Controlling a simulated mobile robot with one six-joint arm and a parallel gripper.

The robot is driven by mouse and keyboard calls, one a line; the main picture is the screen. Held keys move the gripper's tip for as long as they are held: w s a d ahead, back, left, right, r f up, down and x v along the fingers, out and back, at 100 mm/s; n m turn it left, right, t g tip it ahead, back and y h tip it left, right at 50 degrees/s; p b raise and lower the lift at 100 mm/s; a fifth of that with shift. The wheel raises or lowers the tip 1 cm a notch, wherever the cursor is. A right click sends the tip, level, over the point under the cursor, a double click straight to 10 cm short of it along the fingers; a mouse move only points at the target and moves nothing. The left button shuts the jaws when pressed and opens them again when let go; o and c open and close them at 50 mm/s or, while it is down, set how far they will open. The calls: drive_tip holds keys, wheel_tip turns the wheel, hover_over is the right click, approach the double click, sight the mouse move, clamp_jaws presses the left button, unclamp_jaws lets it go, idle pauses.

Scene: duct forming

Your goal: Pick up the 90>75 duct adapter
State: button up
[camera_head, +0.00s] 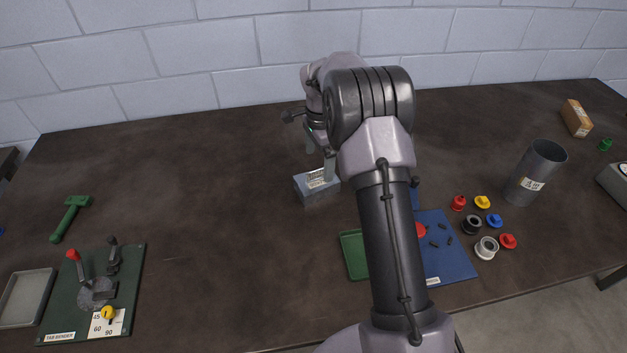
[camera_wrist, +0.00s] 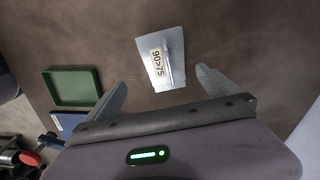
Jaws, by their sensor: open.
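The 90>75 duct adapter (camera_head: 318,197) is a small blue-grey block with a white label, lying on the dark table near the middle in the head view. In the wrist view the adapter (camera_wrist: 173,72) shows its "90>75" label, ahead of the fingertips and roughly between their lines. My gripper (camera_wrist: 160,82) is open and empty, its two fingers spread apart. In the head view my gripper (camera_head: 319,160) is just behind and above the adapter, partly hidden by my arm. I cannot tell from these views whether a finger touches it.
A green tray (camera_head: 352,262) and a blue mat (camera_head: 455,262) with small parts lie to the right front. Several coloured caps and rings, and a grey cylinder (camera_head: 533,175), stand further right. A tab bender board (camera_head: 128,290) and green hammer (camera_head: 70,217) are at left. The table left of the adapter is clear.

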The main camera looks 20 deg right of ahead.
sight(317, 180)
wheel_tip(317, 180, down, 6)
drive_tip(key=shift+w+f+b, duration=0.1)
drive_tip(key=shift+f+b, duration=0.05)
drive_tip(key=shift+b, duration=0.6)
drive_tip(key=f, duration=0.1)
drive_tip(key=f+b, duration=0.1)
drive_tip(key=f, duration=0.1)
drive_tip(key=w+f+b, duration=0.1)
drive_tip(key=f, duration=0.1)
drive_tip(key=shift+s+r, duration=0.1)
drive_tip(key=shift+r, duration=0.1)
drive_tip(key=shift+c, duration=0.7)
drive_tip(key=c, duration=1.4)
